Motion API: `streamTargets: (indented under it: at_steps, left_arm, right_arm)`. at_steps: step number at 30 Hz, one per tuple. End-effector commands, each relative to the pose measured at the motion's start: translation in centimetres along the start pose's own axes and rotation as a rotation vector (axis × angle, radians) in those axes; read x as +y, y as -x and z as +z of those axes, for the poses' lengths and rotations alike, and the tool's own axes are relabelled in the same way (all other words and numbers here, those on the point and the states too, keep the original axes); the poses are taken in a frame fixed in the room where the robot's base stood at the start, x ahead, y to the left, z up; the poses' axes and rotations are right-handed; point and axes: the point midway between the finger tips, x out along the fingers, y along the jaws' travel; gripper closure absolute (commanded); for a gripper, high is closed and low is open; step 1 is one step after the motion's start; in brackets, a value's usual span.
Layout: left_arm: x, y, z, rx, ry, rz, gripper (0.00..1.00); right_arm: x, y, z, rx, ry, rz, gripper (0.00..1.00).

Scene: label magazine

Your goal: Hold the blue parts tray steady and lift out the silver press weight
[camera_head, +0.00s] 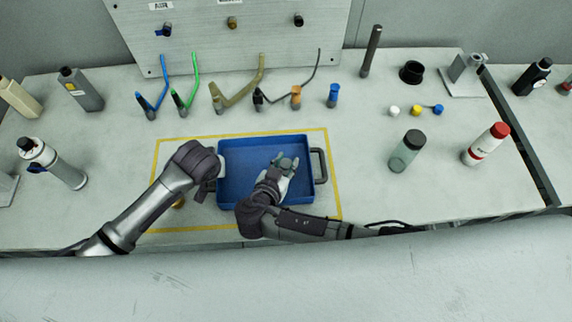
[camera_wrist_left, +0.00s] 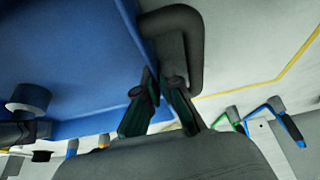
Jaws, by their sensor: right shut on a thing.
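The blue parts tray (camera_head: 233,196) lies on the table inside a yellow outline, with a dark handle at each end. My right gripper (camera_head: 285,168) is over the tray and shut on the silver press weight (camera_head: 286,163), mostly hidden by the fingers. The weight also shows as a grey cylinder at the left of the left wrist view (camera_wrist_left: 30,97). My left gripper (camera_head: 208,186) is at the tray's left handle. In the left wrist view its fingertips (camera_wrist_left: 160,76) are close together beside the tray wall and handle (camera_wrist_left: 190,45); whether they clamp anything is unclear.
A grey-green bottle (camera_head: 406,152) and a white bottle with a red cap (camera_head: 486,144) stand right of the tray. Several coloured hooked tools (camera_head: 190,85) stand behind it, before a grey panel (camera_head: 225,45). The table between the tray and the bottles is clear.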

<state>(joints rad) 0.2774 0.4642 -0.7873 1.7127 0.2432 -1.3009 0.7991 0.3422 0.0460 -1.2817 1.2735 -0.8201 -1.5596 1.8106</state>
Motion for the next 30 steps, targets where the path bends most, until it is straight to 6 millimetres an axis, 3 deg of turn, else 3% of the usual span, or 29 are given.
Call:
streamTargets:
  at_steps: [5, 12, 18, 29, 30]
  left_arm:
    - [0.0, 0.0, 0.0, 0.001, 0.000, 0.001, 1.00]
    - [0.0, 0.0, 0.0, 0.001, 0.000, 0.001, 1.00]
    - [0.0, 0.0, 0.0, 0.000, 0.000, 0.001, 1.00]
    - [0.0, 0.0, 0.0, 0.000, 0.000, 0.001, 1.00]
    - [0.0, 0.0, 0.0, 0.000, 0.000, 0.001, 0.91]
  right_arm:
    - [0.0, 0.6, -1.5, 0.000, -0.006, 0.000, 1.00]
    - [-0.1, 2.5, -6.0, 0.000, -0.007, -0.003, 1.00]
    - [-0.1, 3.6, -8.6, 0.001, -0.005, -0.001, 1.00]
    - [0.0, 3.8, -9.3, 0.002, -0.002, 0.000, 1.00]
    - [0.0, 3.8, -9.3, 0.002, -0.002, 0.000, 1.00]
